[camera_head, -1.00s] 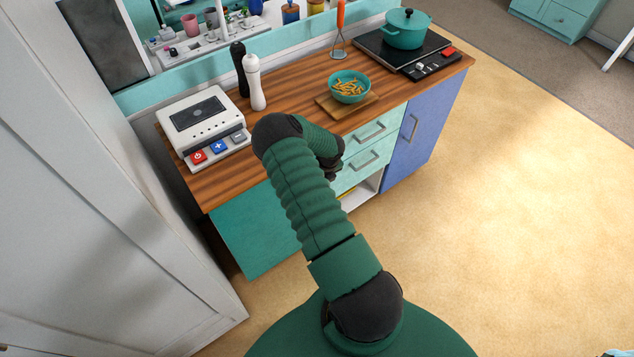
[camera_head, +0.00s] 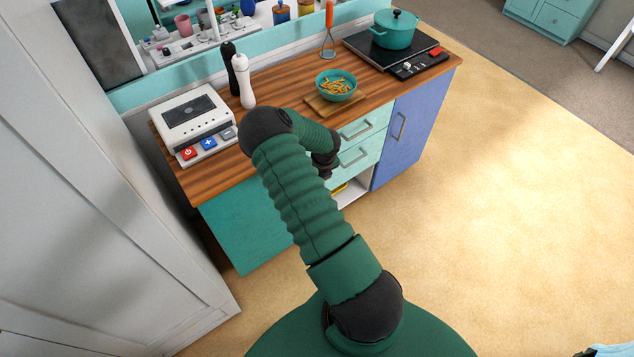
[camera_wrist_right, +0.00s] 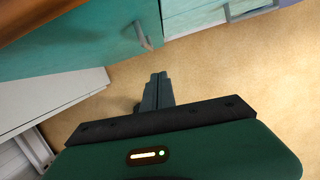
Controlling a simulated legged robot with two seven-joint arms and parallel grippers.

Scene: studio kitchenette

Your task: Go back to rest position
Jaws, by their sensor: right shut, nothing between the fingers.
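My right gripper (camera_wrist_right: 157,92) shows in the right wrist view. Its fingers are together with nothing between them, over the tan floor (camera_wrist_right: 230,80) and in front of the cabinet fronts. In the head view, one green arm of mine rises from the bottom middle and bends at a dark joint in front of the counter. Its far end is dark and small beside the drawers, so its fingers cannot be made out there. My left gripper shows in neither view.
The wooden counter (camera_head: 285,92) holds a white appliance (camera_head: 194,122), two mills, a teal bowl (camera_head: 336,86) of orange-brown pieces on a board, and a teal pot (camera_head: 395,30) on a hob. A white panel (camera_head: 90,190) stands at left. Floor (camera_head: 510,180) at right is open.

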